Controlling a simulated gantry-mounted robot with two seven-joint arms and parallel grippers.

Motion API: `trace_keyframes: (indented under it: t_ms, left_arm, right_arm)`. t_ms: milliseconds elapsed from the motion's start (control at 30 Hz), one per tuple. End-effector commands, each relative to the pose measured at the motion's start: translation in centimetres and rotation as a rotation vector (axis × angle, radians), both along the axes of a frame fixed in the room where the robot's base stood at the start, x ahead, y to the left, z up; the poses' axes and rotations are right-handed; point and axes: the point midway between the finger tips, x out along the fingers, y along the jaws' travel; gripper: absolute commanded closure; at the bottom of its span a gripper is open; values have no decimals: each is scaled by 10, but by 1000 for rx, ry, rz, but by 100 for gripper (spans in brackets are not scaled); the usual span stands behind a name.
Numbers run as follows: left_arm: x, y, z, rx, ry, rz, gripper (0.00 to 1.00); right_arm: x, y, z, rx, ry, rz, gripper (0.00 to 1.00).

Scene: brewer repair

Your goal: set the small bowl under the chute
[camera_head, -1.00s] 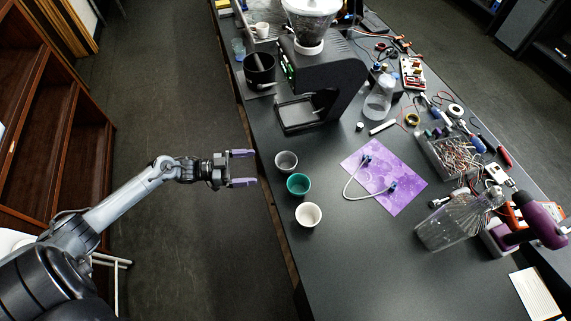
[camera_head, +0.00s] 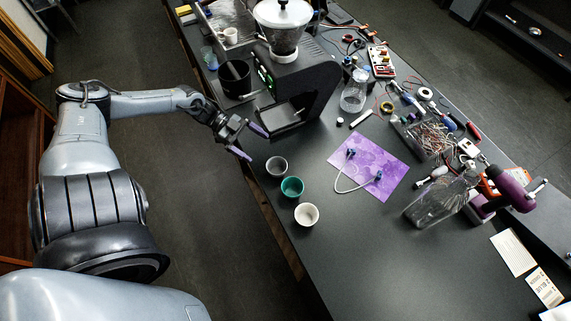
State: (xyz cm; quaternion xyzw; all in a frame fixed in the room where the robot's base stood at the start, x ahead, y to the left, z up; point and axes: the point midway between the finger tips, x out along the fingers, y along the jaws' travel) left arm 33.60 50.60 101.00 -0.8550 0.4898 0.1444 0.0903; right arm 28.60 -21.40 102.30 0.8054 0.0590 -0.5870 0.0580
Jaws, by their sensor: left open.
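Three small bowls stand in a row near the table's left edge: a grey one (camera_head: 276,167), a teal one (camera_head: 292,188) and a white one (camera_head: 306,215). The black grinder (camera_head: 312,85) stands behind them, with a clear hopper (camera_head: 284,30) on top and a low tray (camera_head: 284,117) at its foot. Its chute cannot be made out clearly. My left gripper (camera_head: 259,144) is open and empty, at the table's left edge, just behind and left of the grey bowl and in front of the grinder tray. My right gripper is out of view.
A purple mat (camera_head: 372,172) with a cable lies right of the bowls. A black cup (camera_head: 235,78) stands left of the grinder and a clear flask (camera_head: 354,92) right of it. Tools, wires and a purple drill (camera_head: 512,190) crowd the right side. The front table is clear.

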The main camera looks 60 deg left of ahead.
Motion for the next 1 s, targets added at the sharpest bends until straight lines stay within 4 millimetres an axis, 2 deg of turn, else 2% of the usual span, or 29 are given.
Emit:
trace_keyframes:
  t_ms: [67, 300, 633, 1000]
  left_arm:
    - [-2, -5, -4, 2, 13, -4, 0]
    - [12, -32, -17, 0, 14, -3, 0]
    - [21, -50, -24, 1, 15, -2, 0]
    - [38, -84, -40, 1, 14, -1, 0]
  right_arm:
    - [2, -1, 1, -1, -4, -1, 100]
    - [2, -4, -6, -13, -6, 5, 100]
    - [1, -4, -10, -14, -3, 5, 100]
    - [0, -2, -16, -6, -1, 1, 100]
